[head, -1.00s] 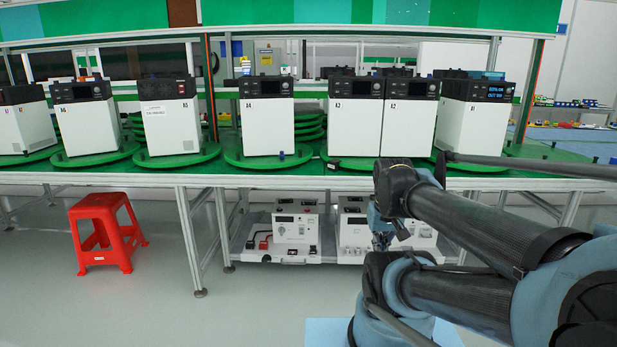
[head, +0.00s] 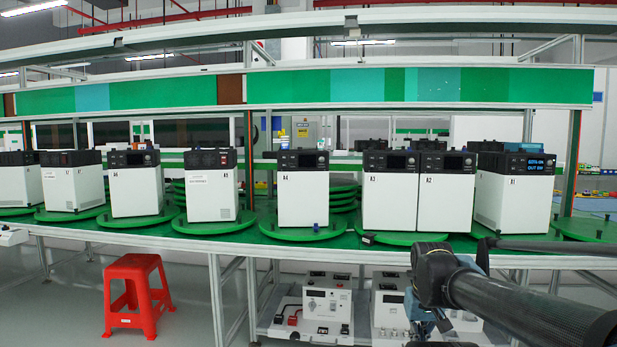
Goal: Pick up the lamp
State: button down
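I cannot make out any lamp on the line or on the shelf below it. The only lamps I can tell are fluorescent ceiling lights, one (head: 362,42) above the middle and others at the upper left. My arm (head: 500,295) reaches in from the lower right, in front of the bench. Its dark and blue joint shows near the bench's front edge. No gripper fingers can be made out, and the lower part of the arm is cut off by the frame.
White instrument boxes with black tops, such as one labelled A4 (head: 303,195), stand on green turntables (head: 301,236) along the bench. A red stool (head: 138,296) stands on the floor at left. More white units (head: 327,310) sit on a low shelf. The floor around the stool is clear.

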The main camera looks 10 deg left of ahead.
aim_at(284, 140)
jog(key=k, duration=1.25)
jog(key=u, duration=0.6)
jog(key=i, duration=2.6)
jog(key=z, duration=0.6)
